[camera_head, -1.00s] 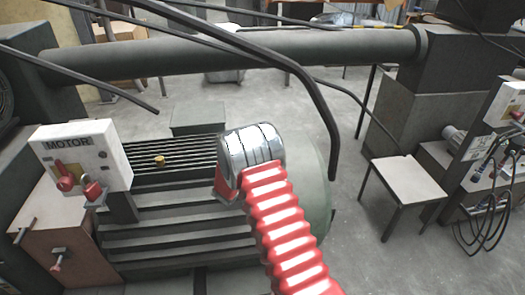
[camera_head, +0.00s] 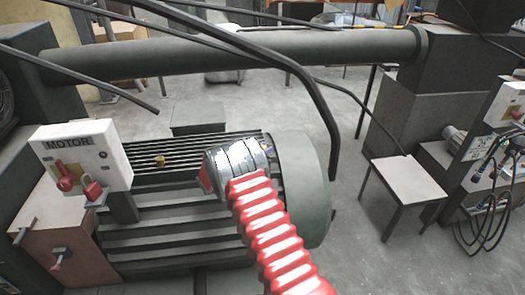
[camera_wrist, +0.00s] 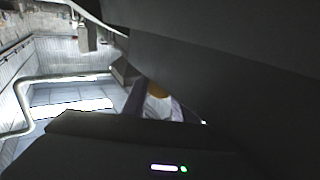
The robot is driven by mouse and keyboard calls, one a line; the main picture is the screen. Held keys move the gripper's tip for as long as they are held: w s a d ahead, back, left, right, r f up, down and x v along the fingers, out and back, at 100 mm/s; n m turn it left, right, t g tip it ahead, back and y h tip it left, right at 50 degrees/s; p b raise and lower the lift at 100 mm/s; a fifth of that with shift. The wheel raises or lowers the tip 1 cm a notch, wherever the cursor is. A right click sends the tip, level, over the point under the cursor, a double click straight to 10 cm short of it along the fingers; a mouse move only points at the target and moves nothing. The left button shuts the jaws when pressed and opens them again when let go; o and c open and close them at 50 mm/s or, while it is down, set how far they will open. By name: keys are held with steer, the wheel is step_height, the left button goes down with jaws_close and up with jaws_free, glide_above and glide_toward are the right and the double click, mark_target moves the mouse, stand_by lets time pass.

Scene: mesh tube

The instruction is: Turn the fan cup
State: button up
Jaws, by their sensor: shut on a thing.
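The fan cup appears to be the rounded dark green end cap (camera_head: 303,190) at the right end of the motor (camera_head: 175,225). My arm's red ribbed sleeve and silver joint cover part of the motor just left of the cap in the head view. My gripper's jaws are hidden there. In the wrist view my gripper (camera_wrist: 150,110) shows as dark shapes, with a large dark surface close across the upper right. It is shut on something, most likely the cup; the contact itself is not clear. A small white and orange patch shows between the dark shapes.
A white MOTOR box (camera_head: 82,160) with red handles stands at the left. A thick pipe (camera_head: 240,55) and black cables cross above the motor. A small table (camera_head: 405,178) and a cable panel stand at the right. Grey floor lies open between.

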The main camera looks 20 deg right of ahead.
steer(key=shift+r, duration=0.1)
steer(key=o, duration=1)
steer(key=shift+o, duration=0.2)
steer(key=v, duration=1.3)
steer(key=shift+s+a, duration=0.1)
steer(key=shift+a, duration=0.25)
